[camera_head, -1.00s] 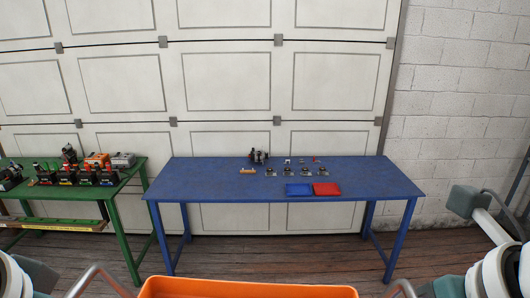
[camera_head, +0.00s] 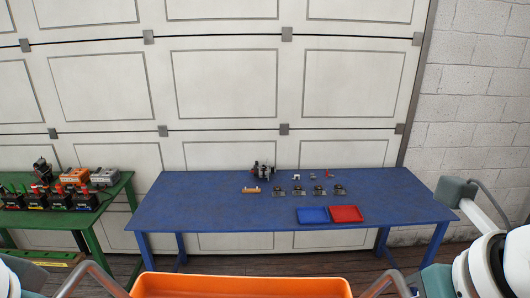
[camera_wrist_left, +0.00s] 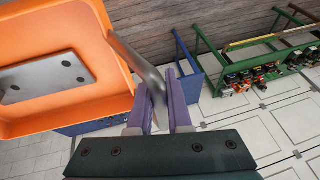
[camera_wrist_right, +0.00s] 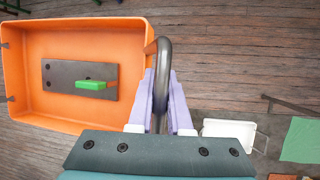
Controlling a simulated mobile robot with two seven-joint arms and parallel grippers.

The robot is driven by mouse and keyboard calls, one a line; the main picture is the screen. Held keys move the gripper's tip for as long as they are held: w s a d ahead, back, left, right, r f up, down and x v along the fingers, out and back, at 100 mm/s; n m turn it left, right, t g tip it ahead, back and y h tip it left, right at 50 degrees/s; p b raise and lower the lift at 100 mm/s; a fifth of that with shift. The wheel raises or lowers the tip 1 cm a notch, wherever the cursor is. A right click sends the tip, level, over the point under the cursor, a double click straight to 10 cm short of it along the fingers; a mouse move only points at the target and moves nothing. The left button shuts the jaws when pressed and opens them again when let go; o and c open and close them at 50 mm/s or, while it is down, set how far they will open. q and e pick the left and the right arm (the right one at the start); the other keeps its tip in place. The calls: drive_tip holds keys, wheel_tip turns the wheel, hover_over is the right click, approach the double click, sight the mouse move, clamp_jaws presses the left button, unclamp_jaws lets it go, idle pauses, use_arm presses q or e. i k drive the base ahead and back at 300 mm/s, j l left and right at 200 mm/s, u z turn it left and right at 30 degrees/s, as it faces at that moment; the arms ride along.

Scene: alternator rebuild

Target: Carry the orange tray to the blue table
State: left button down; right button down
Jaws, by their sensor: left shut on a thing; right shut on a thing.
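The orange tray (camera_head: 240,285) shows at the bottom of the head view, in front of me and short of the blue table (camera_head: 250,205). My left gripper (camera_wrist_left: 165,98) is shut on the tray's grey metal handle on that side. My right gripper (camera_wrist_right: 162,100) is shut on the other curved metal handle (camera_wrist_right: 163,58). The tray also shows in the left wrist view (camera_wrist_left: 95,105) and the right wrist view (camera_wrist_right: 30,35). Inside it lies a dark grey plate (camera_wrist_right: 62,82) with a green block (camera_wrist_right: 91,85) on it. The tray hangs above the wooden floor.
The blue table holds a blue tray (camera_head: 312,215), a red tray (camera_head: 346,213) and several small parts behind them. Its front left area is clear. A green table (camera_head: 95,215) with tools stands to the left. A panelled door is behind the blue table.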

sight(184, 208)
drive_tip(key=i+j, duration=0.2)
drive_tip(key=i, duration=0.3)
drive_tip(key=i+j, duration=0.2)
drive_tip(key=i, duration=0.3)
drive_tip(key=i+j, duration=0.25)
drive_tip(key=i, duration=0.25)
drive_tip(key=i+j, duration=0.3)
drive_tip(key=i, duration=0.15)
drive_tip(key=i+j, duration=0.25)
drive_tip(key=i, duration=0.25)
drive_tip(key=i+j+u, duration=0.1)
drive_tip(key=i+j, duration=0.15)
drive_tip(key=i, duration=0.2)
drive_tip(key=i+j, duration=0.25)
drive_tip(key=i, duration=0.25)
